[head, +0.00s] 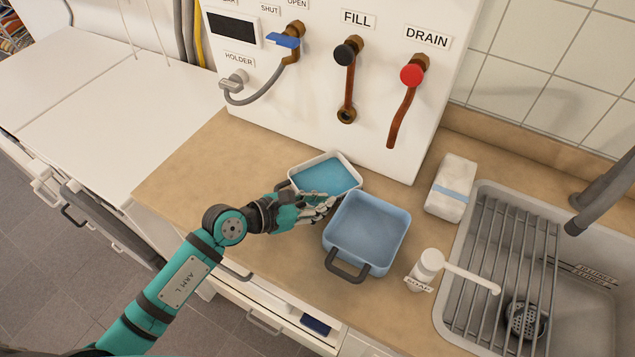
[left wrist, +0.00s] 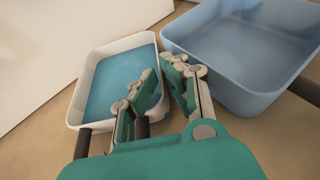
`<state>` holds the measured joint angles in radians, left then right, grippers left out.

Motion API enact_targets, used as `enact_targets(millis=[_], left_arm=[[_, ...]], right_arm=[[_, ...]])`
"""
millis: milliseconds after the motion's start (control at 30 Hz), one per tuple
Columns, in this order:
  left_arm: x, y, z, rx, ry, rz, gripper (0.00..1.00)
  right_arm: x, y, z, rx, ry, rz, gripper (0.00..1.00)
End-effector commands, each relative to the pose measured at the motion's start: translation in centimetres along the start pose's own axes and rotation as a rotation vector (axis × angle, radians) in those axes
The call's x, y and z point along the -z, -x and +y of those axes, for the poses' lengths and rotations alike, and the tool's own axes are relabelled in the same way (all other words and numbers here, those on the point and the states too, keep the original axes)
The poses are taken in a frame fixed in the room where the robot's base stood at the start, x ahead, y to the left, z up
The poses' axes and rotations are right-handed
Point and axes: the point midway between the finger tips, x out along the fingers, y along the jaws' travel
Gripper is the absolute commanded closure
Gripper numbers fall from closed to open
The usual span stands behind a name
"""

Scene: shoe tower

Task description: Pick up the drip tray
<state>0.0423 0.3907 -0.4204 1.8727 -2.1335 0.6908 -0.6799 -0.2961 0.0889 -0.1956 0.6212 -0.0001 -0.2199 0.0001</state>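The drip tray appears to be the shallow white tray (head: 352,188) with blue liquid in it, on the counter below the wall panel. It also shows in the left wrist view (left wrist: 78,103), with dark handle parts at its near side. My left gripper (head: 330,205) is at the tray's near right side, by the blue tub. The left finger overlaps the tray's inside, and the tray's right wall runs behind the gap. I cannot tell whether the fingers touch it. My right gripper is not in view.
A blue tub (head: 367,232) with a dark handle stands close on the tray's right; it also shows in the left wrist view (left wrist: 245,98). A soap dispenser (head: 428,267), a wrapped pack (head: 451,187) and a sink (head: 590,300) are farther right. The counter's left part (head: 205,165) is clear.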

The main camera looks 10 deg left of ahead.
Motion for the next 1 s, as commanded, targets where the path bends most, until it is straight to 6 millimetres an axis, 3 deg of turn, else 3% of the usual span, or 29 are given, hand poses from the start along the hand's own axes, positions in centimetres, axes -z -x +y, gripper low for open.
enact_targets(millis=[200, 400, 533, 1000], left_arm=[[0.0, -2.2, 0.0, 0.0, 0.001, 0.0, 0.91], [0.0, -2.2, 0.0, 0.0, 0.0, 0.001, 0.91], [0.0, -2.2, 0.0, 0.0, 0.0, 0.001, 1.0], [-0.1, -2.1, 0.1, -0.001, -0.001, -0.001, 1.0]], right_arm=[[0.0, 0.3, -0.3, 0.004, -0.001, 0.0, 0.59], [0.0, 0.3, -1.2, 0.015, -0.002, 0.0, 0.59], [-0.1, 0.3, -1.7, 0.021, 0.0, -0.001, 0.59], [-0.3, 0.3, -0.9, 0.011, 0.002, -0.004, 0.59]])
